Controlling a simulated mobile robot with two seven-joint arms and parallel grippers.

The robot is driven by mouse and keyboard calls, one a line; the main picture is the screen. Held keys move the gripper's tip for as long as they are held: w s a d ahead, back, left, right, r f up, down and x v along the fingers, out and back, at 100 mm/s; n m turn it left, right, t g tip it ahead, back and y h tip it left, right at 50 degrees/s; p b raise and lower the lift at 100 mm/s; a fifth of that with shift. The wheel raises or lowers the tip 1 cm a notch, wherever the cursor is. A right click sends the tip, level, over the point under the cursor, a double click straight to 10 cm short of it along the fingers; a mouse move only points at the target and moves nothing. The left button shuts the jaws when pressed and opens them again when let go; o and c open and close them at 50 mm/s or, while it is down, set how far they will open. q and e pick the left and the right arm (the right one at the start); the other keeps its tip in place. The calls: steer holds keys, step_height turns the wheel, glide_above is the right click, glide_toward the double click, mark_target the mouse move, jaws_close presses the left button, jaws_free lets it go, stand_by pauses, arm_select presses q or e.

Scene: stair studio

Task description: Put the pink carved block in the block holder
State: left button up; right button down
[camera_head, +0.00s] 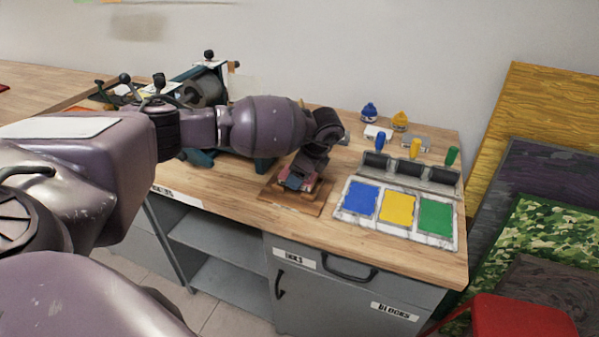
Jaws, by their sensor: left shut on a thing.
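My left gripper (298,182) points down over the bench and is shut on the pink carved block (313,181). Only small pinkish edges of the block show around the dark fingers, and its carved face is hidden. Directly below is a brown wooden board (315,208), which looks like the block holder, lying flat on the bench top. The gripper and block cover most of its middle. I cannot tell whether the block touches the board. My right gripper is not in view.
A tray (448,240) with blue, yellow and green ink pads lies to the right, with dark rollers (410,169) behind it. Blue and yellow bottles (369,112) stand at the back. A press (205,88) stands behind my arm. A red chair (510,318) is front right.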

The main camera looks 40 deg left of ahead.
arm_select(q)
steer(key=shift+f, duration=0.55)
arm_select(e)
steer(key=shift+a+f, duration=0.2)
arm_select(q)
steer(key=shift+f, duration=0.3)
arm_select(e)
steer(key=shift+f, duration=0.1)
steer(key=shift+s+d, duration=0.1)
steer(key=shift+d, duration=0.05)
arm_select(q)
steer(key=o, duration=1)
steer(key=shift+r, duration=0.1)
steer(key=shift+r, duration=0.7)
steer(key=shift+r+p, duration=1.5)
steer(key=shift+r, duration=0.55)
steer(key=shift+r+p, duration=0.75)
steer(key=shift+r, duration=0.5)
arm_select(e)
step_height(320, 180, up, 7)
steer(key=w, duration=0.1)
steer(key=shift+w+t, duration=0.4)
